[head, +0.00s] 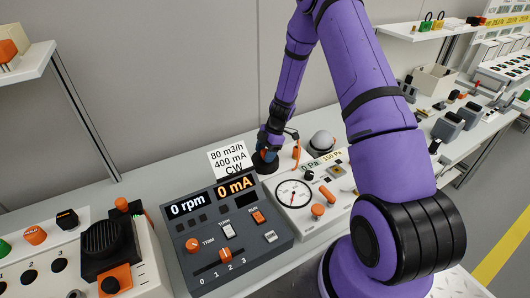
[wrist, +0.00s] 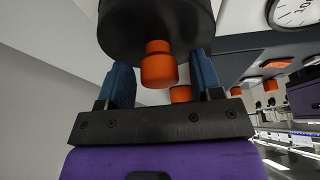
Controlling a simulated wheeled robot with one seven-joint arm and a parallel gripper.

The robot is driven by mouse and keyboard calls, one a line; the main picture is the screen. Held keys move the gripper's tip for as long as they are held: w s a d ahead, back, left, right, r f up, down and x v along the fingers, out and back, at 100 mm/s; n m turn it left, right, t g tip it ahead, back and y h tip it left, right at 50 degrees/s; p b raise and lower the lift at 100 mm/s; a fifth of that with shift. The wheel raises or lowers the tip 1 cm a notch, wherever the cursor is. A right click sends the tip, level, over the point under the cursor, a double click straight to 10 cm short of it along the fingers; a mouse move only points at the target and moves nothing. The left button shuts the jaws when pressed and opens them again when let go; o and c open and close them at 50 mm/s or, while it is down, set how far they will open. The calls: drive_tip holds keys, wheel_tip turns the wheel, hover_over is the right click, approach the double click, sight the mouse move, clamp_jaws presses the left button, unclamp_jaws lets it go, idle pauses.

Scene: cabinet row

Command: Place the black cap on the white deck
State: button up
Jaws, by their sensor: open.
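The black cap (head: 266,167) shows as a small dark round shape at the back of the bench, between the dark console and the white deck. In the wrist view a large black round body (wrist: 155,25), which looks like the cap, fills the top, with an orange knob (wrist: 158,66) in front of it. My gripper (head: 268,153) is open at the cap; its blue fingers (wrist: 160,65) stand on either side of the orange knob. Contact cannot be told. The white deck (head: 347,201), with a round gauge and orange knobs, is partly hidden by my arm.
A dark console (head: 235,243) with displays stands left of the deck, a white card (head: 230,159) behind it. An orange lever (head: 296,150) and a grey-white dome (head: 321,143) stand close right of the gripper. A speaker unit (head: 103,245) is at the left.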

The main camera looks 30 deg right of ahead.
drive_tip(key=shift+r, duration=0.1)
drive_tip(key=v, duration=1.2)
drive_tip(key=s+a+r+m+h, duration=0.1)
drive_tip(key=s+a+r+m, duration=0.1)
drive_tip(key=r, duration=0.5)
drive_tip(key=s+a+r+m, duration=0.2)
drive_tip(key=r, duration=0.6)
drive_tip(key=s+a+r+m+t+h, duration=0.15)
drive_tip(key=s+a+r+m, duration=0.25)
drive_tip(key=s+r, duration=0.45)
drive_tip(key=s+a+r+m+t+h, duration=0.1)
drive_tip(key=s+a+r+m+t, duration=0.2)
drive_tip(key=s+r, duration=0.6)
drive_tip(key=s+a+m, duration=0.1)
drive_tip(key=s+m, duration=0.6)
drive_tip(key=s, duration=0.5)
drive_tip(key=shift+r+t+h, duration=0.45)
drive_tip(key=shift+r, duration=0.05)
drive_tip(key=shift+a, duration=0.1)
